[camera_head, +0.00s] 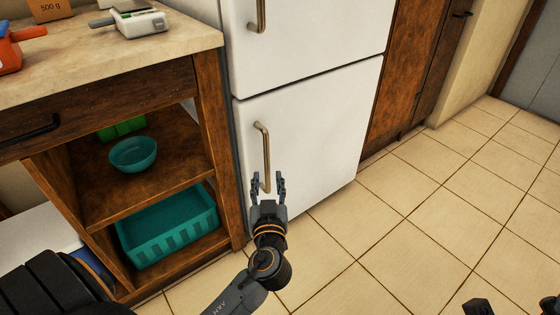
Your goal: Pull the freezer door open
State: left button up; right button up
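The white fridge has an upper door (310,38) and a lower door (325,135), both shut. Which one is the freezer is not marked. The lower door has a vertical brass-coloured handle (264,150) near its left edge; the upper door has a similar handle (261,15). My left gripper (268,184) is open in front of the lower door. Its fingers show on either side of the lower handle's bottom end; I cannot tell how far in front of it they are. Two dark tips of my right gripper (512,306) show apart at the bottom right edge, away from the fridge.
A wooden counter (150,55) with open shelves stands left of the fridge, holding a teal bowl (133,154) and a teal basket (168,231). A grey-white device (138,20) lies on top. A brown wooden cabinet (405,75) stands to the right. The tiled floor (430,210) is clear.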

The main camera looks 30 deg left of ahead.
aim_at(267, 148)
pick_arm(q)
jog(key=b+x, duration=0.1)
jog(key=x, duration=1.2)
jog(key=shift+w+a+b, duration=0.3)
jog(key=shift+b, duration=0.05)
grip_shut()
